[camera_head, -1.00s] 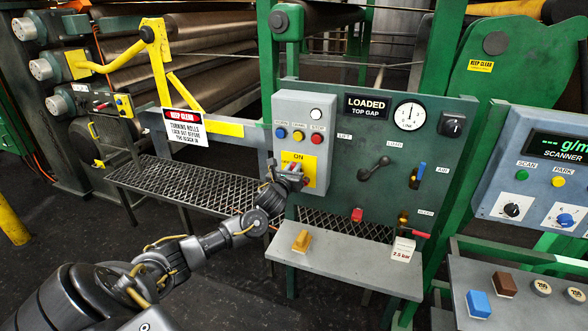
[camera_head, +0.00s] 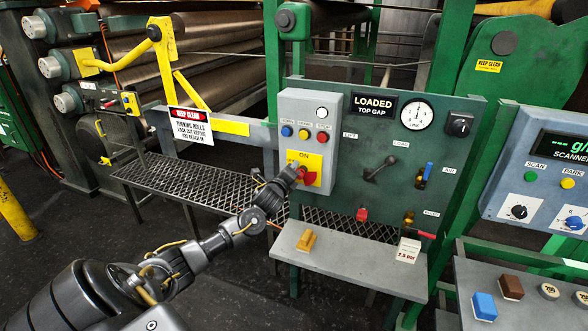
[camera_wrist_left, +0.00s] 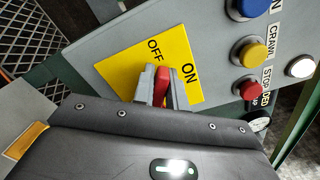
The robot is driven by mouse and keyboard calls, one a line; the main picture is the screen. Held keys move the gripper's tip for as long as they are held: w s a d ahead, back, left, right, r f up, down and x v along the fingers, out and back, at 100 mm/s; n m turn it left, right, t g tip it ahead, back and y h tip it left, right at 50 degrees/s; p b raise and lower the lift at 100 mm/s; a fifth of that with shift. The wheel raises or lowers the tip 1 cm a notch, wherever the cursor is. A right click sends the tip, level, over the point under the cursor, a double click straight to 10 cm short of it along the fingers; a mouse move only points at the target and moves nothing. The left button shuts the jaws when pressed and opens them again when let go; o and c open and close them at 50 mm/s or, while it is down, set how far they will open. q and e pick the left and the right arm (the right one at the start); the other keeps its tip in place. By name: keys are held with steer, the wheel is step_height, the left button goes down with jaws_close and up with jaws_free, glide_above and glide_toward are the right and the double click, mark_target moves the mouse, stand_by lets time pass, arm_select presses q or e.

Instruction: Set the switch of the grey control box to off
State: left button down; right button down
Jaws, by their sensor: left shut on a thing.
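The grey control box (camera_head: 321,107) stands on the left of the green panel. Its yellow plate (camera_head: 316,162) carries a red switch handle (camera_head: 309,177) below the word ON. My left gripper (camera_head: 298,171) is at that handle. In the left wrist view, the red handle (camera_wrist_left: 161,86) sits between the two grey fingertips of my left gripper (camera_wrist_left: 160,87), which is shut on it. There the handle's upper end lies between the words OFF and ON on the yellow plate (camera_wrist_left: 125,62). The gripper body hides the handle's lower part. My right gripper is not in view.
Blue, yellow and red buttons (camera_head: 304,133) and a white lamp (camera_head: 322,113) sit above the plate. A grey shelf (camera_head: 350,259) with a yellow block (camera_head: 306,241) projects below. A black lever (camera_head: 379,169) is to the right, and a mesh walkway (camera_head: 215,192) lies left.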

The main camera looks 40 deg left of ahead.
arm_select(q)
steer(key=n, duration=0.1)
steer(key=f+n, duration=0.1)
steer(key=n, duration=0.2)
steer(key=shift+s+a+f, duration=0.1)
steer(key=shift+a+f, duration=0.05)
steer(key=shift+a, duration=0.1)
steer(key=shift+f+n, duration=0.25)
steer(key=shift+n, duration=0.55)
steer(key=shift+f+n, duration=0.2)
steer(key=shift+n, duration=0.6)
steer(key=c, duration=1.4)
jaws_free()
steer(key=shift+c, duration=0.2)
